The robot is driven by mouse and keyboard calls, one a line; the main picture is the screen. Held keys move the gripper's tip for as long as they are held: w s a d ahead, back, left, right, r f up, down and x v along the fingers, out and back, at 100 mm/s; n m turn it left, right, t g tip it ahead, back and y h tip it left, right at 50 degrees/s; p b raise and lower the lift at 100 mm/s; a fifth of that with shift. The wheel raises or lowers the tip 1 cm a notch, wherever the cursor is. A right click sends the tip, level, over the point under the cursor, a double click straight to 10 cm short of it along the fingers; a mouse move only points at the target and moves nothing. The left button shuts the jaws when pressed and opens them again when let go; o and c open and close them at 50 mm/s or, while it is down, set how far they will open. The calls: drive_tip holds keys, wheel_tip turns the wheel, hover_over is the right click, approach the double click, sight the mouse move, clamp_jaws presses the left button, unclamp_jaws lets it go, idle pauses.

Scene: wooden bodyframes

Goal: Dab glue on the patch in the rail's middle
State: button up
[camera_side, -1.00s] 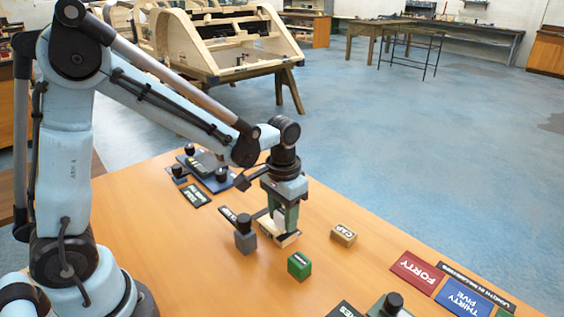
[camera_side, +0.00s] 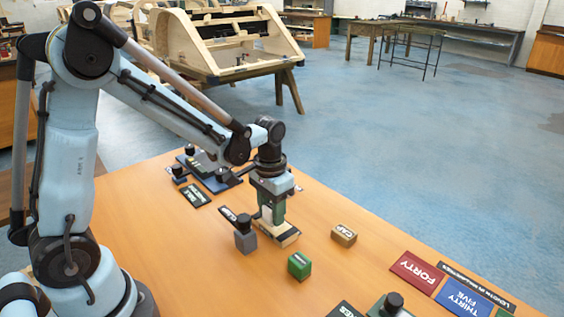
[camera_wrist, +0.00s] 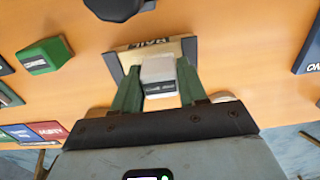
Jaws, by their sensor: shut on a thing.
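The rail (camera_side: 286,239) is a short pale wooden block lettered RAIL, lying on the table. It also shows in the wrist view (camera_wrist: 190,47). My gripper (camera_side: 271,217) points down over the rail's left part in the side view. Its green fingers (camera_wrist: 155,88) are shut on a small white block-like thing with a dark label (camera_wrist: 158,72), seemingly the glue applicator. Its tip is at or close above the rail; I cannot tell whether they touch. The white thing covers part of the rail, and I cannot make out the patch or any glue.
A grey block with a dark knob (camera_side: 245,241) stands close left of the rail. A green block (camera_side: 299,266) and a tan CAP block (camera_side: 343,235) stand nearby. Red FORTY (camera_side: 417,272) and blue THIRTY FIVE (camera_side: 463,298) plates lie at right. Table between CAP and plates is clear.

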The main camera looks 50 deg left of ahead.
sight(283, 231)
drive_tip(key=shift+d, duration=1.95)
wheel_tip(283, 231, up, 8)
drive_tip(key=shift+f, duration=0.15)
